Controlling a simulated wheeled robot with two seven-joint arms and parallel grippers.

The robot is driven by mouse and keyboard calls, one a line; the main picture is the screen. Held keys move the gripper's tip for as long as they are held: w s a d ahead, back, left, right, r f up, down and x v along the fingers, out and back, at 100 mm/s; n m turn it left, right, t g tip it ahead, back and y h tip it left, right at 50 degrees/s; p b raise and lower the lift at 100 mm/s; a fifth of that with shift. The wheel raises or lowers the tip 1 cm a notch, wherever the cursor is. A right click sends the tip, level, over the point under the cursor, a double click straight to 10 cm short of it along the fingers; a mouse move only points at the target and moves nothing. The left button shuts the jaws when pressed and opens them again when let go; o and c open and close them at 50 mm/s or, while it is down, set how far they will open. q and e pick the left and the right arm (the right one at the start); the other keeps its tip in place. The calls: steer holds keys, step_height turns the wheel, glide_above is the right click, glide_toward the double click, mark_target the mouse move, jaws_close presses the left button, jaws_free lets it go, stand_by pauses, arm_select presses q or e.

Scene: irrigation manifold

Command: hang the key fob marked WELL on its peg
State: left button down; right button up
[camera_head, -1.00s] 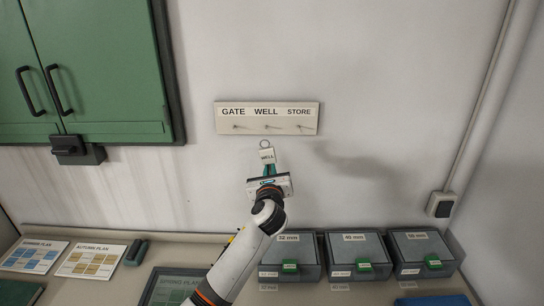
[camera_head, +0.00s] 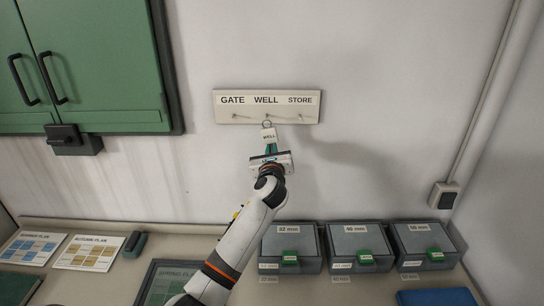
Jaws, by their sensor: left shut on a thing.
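The key fob marked WELL (camera_head: 269,135) is a small pale tag with a metal ring at its top. My left gripper (camera_head: 271,149) is shut on the fob's lower end and holds it upright, ring uppermost. The peg board (camera_head: 225,97) on the wall reads GATE, WELL and STORE, with a small peg under each word. The fob's ring overlaps the board's lower edge, just below the WELL peg (camera_head: 267,117). I cannot tell how far the ring is from the peg in depth. My right gripper is not in view.
A green cabinet (camera_head: 90,60) with a dark latch is at upper left. Lidded grey boxes (camera_head: 291,238) stand on the counter at right. Plan sheets (camera_head: 88,252) and a framed green board (camera_head: 166,280) lie at left. Bare wall surrounds the peg board.

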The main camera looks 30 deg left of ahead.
mark_target(272, 147)
arm_select(q)
steer(key=shift+w+a+b, duration=0.3)
steer(key=shift+w+b, duration=0.1)
steer(key=shift+w+a+f+b, duration=0.15)
steer(key=shift+w+a+b, duration=0.15)
steer(key=shift+w+b, duration=0.15)
steer(key=shift+b+x, duration=0.8)
steer(key=shift+x, duration=0.15)
steer(key=shift+w+a+f, duration=0.1)
steer(key=shift+w+a, duration=0.15)
steer(key=shift+w, duration=0.25)
steer(key=shift+p, duration=0.3)
steer(key=c, duration=1.4)
jaws_free()
steer(key=shift+c, duration=0.2)
